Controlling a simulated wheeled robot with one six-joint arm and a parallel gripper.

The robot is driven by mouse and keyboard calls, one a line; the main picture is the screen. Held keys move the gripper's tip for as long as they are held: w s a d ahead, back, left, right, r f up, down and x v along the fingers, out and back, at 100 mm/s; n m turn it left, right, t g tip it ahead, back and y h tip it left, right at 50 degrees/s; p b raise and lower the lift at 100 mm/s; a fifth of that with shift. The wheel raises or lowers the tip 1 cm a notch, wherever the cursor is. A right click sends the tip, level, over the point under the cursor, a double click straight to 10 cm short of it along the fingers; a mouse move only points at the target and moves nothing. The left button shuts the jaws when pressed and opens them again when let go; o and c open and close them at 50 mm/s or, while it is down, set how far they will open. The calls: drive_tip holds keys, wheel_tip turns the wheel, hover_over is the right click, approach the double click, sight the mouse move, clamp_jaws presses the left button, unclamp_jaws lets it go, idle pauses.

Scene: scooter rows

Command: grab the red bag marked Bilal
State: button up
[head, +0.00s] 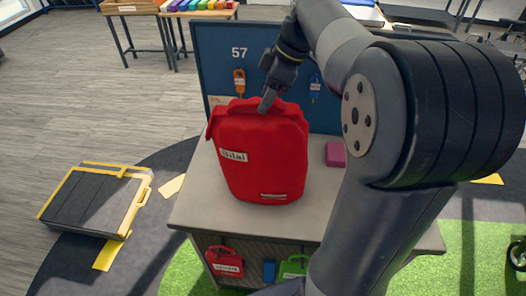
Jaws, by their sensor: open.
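The red bag (272,163) stands upright on the grey cabinet top in the head view, with a white label reading "Bilal" on its upper left front. A second small label sits low on its front. My gripper (266,103) is at the bag's top edge, by its handle, with the fingers pointing down. The fingertips overlap the top of the bag in the picture; I cannot tell whether they touch it. The gripper is open, though the gap between the fingers hardly shows from this angle.
A blue panel marked 57 (238,52) rises behind the bag, with an orange tag (239,82) hanging on it. A magenta block (335,154) lies right of the bag. Below hang a smaller red bag (224,261) and a green one (293,267). A folded grey-and-yellow item (92,202) lies on the floor left.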

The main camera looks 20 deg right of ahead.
drive_tip(key=shift+a+f, duration=0.1)
drive_tip(key=shift+f, duration=0.1)
clamp_jaws()
idle(0.4)
drive_tip(key=shift+r, duration=0.1)
